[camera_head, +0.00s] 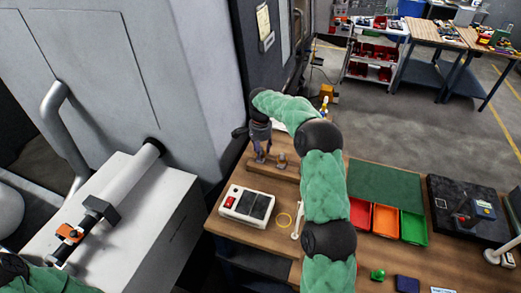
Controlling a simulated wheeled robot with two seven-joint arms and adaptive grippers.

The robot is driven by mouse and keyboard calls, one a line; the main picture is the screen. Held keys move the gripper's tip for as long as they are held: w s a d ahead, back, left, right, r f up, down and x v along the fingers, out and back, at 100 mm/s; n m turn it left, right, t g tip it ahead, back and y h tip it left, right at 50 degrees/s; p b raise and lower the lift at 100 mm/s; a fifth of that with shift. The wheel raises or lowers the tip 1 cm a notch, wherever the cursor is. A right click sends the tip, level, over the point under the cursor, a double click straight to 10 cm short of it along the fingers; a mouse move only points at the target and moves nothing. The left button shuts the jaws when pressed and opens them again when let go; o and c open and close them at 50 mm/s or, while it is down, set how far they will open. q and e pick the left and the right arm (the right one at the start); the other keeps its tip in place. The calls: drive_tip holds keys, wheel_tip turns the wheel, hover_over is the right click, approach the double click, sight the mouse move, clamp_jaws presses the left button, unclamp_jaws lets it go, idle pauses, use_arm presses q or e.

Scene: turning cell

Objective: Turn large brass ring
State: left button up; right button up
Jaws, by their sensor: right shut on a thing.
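My right gripper (261,157) points down over a wooden block (272,179) on the bench. It is shut on a small part that its fingers mostly hide, so I cannot tell which part it is. A small brownish piece (281,160) stands on the block just right of the fingers. My left gripper is out of view; only a bit of green sleeve shows at the bottom left.
A white box with a red switch (232,202) stands left of the ring. Red, orange and green trays (385,220) and a dark plate (468,210) are to the right. A grey machine (130,60) and a white unit with a bar (150,220) fill the left.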

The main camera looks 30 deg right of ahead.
sight(261, 149)
drive_tip(key=o, duration=1.2)
drive_tip(key=shift+c, duration=0.2)
wheel_tip(261, 149, up, 12)
